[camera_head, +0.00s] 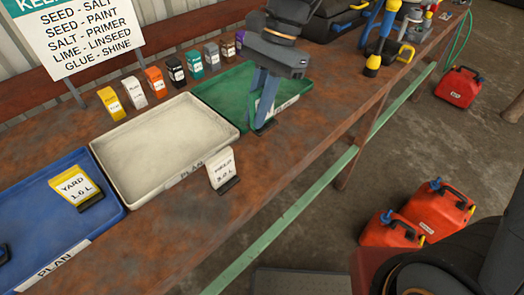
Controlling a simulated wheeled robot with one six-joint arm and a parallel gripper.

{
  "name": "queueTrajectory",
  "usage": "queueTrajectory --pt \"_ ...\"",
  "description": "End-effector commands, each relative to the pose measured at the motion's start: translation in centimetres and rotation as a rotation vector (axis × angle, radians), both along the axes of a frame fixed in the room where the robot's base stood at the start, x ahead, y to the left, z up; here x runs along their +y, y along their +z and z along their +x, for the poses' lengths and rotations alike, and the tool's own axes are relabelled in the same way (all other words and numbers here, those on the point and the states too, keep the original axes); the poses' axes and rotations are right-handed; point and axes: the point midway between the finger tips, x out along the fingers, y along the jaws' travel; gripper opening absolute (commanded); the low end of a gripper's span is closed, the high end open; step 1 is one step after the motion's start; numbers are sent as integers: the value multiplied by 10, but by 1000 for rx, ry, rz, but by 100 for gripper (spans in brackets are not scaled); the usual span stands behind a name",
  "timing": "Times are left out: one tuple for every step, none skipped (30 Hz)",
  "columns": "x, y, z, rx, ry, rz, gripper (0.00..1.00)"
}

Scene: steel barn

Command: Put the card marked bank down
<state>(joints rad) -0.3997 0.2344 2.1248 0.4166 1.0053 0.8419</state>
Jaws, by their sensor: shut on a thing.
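My gripper (262,118) reaches down at the front edge of the green tray (215,99). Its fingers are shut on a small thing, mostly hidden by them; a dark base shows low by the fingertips. I cannot read any marking on it, so I cannot confirm that it is the bank card. A yellow card (76,187) reading YARD 1.6 L stands in the blue tray (28,246). A white card (221,168) with small lettering and a dark base stands at the front of the cream tray (160,143).
A row of small coloured cartons (154,80) stands behind the trays, below a white sign (85,38) listing word pairs. Tools and dark cases (335,22) crowd the bench's far end. Red fuel cans (439,208) stand on the floor. Bare rusty bench (290,140) runs along the front.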

Motion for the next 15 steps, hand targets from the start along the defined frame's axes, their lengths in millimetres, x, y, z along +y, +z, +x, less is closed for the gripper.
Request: queueTrajectory --pt "0 -7 0 3 -1 -1 0" --pt "-1 -11 0 6 -2 -2 0" --pt "-1 -18 0 6 -4 -2 0" --pt "-2 -23 0 6 -4 -3 0" --pt "-2 -29 -1 6 -4 -3 0" --pt "-2 -35 0 5 -4 -3 0" --pt "-2 -40 0 6 -4 -3 0" --pt "-2 -44 0 5 -4 -3 0" --pt "-2 -49 0 4 -5 -2 0" --pt "-2 -51 0 4 -4 -2 0" --pt "-2 -54 0 3 -4 -1 0" --pt "-2 -56 0 3 -4 -2 0" --pt "-2 -58 0 2 -3 -1 0" --pt "-1 -59 0 2 -3 -1 0" --pt "-1 -62 0 3 -3 -2 0"
